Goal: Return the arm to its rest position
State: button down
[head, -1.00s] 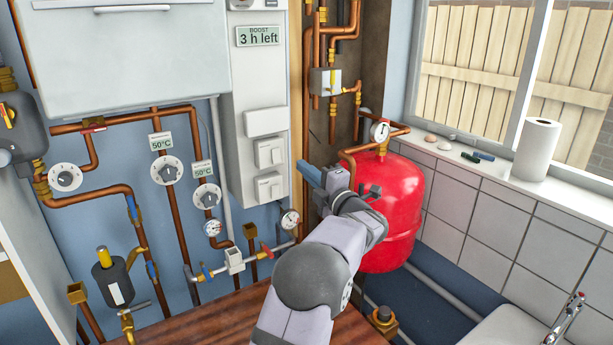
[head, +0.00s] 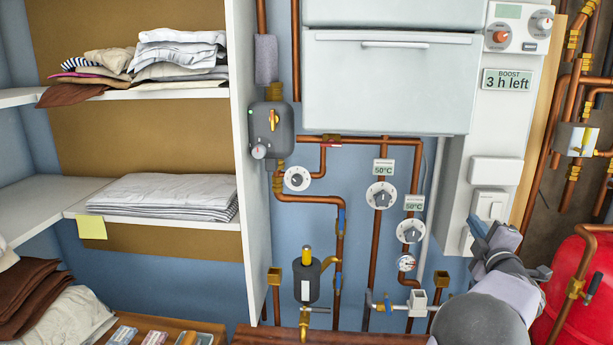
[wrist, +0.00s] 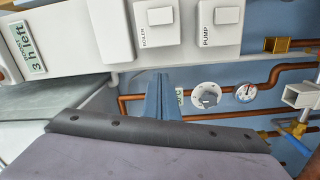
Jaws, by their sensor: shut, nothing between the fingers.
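My gripper (head: 478,228) has blue fingers, held together with nothing between them. In the head view it is at the lower right, overlapping the lower switch of the white control panel (head: 458,185). In the wrist view my gripper (wrist: 162,97) points up toward the blue wall, just below the switches marked BOILER (wrist: 158,17) and PUMP (wrist: 228,16). I cannot tell how far it is from the panel, and I see no clear contact. Part of the lower switch is hidden behind the gripper and wrist.
A red tank (head: 575,285) stands right of my arm. Copper pipes, dials (head: 381,196) and a grey pump (head: 270,130) cover the wall. Shelves with folded linen (head: 165,195) are at the left. A wooden worktop (head: 330,338) runs along the bottom.

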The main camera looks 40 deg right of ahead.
jog(key=w+a+f+m+g+y, duration=0.1)
jog(key=w+a+f, duration=0.15)
jog(key=w, duration=0.35)
jog(key=w+a+f+m+y, duration=0.1)
jog(key=w+a, duration=0.2)
jog(key=w, duration=0.2)
jog(key=w+a+f+m+g+y, duration=0.15)
jog(key=w+a+f, duration=0.25)
jog(key=a, duration=0.4)
jog(key=w+a+f+m+g+y, duration=0.1)
jog(key=w+a+f+y, duration=0.2)
jog(key=a, duration=0.4)
jog(key=w+a+f+m+g+y, duration=0.1)
jog(key=w+a+f, duration=0.35)
jog(key=a, duration=0.35)
jog(key=s+a+f+g+y, duration=0.15)
jog(key=a+f, duration=0.35)
jog(key=a, duration=0.6)
jog(key=s+a+f+g+y, duration=0.2)
jog(key=s+a, duration=0.6)
jog(key=a, duration=0.4)
jog(key=s+a+f+g+y, duration=0.2)
jog(key=s+a+f+g, duration=0.2)
jog(key=s+a, duration=0.5)
jog(key=a+f, duration=0.2)
jog(key=a, duration=0.1)
jog(key=shift+s+a+y, duration=0.25)
jog(key=shift+a+y, duration=0.05)
